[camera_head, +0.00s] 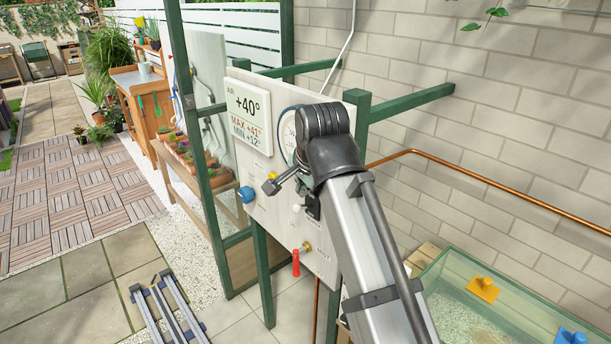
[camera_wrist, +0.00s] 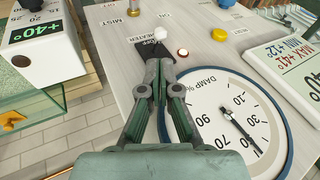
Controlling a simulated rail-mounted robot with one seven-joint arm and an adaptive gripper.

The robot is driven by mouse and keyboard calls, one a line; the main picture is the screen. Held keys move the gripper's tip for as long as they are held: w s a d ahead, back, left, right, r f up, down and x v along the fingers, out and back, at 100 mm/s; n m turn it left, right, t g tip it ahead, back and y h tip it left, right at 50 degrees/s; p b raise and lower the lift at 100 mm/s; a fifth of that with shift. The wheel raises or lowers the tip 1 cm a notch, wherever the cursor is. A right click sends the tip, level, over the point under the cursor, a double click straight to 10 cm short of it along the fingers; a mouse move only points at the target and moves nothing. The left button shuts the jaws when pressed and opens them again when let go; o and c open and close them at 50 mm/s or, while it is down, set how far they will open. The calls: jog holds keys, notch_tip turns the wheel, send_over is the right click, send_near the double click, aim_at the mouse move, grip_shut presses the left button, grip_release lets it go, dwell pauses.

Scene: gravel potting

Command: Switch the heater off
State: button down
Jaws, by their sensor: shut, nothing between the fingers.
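The heater switch is a lever with a white ball end (camera_wrist: 160,33) on a black base by the HEATER label in the wrist view. In the camera_head view the white ball (camera_head: 296,208) shows low on the panel, left of my arm. My gripper (camera_wrist: 159,62) is shut and empty, its fingertips at the black base just below the ball in the wrist view. I cannot tell whether they touch the lever.
The panel (camera_head: 270,215) also bears a temperature display (camera_head: 248,114), a blue knob (camera_head: 247,194) and a red handle (camera_head: 296,262). A round damp dial (camera_wrist: 235,125) lies beside my fingers. A glass tank (camera_head: 500,300) and a copper pipe (camera_head: 480,170) are at right.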

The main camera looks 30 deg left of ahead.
aim_at(299, 207)
jog(key=p+x, duration=0.2)
jog(key=x, duration=0.6)
jog(key=shift+f, duration=0.1)
jog(key=shift+w+f, duration=0.1)
jog(key=shift+f, duration=0.1)
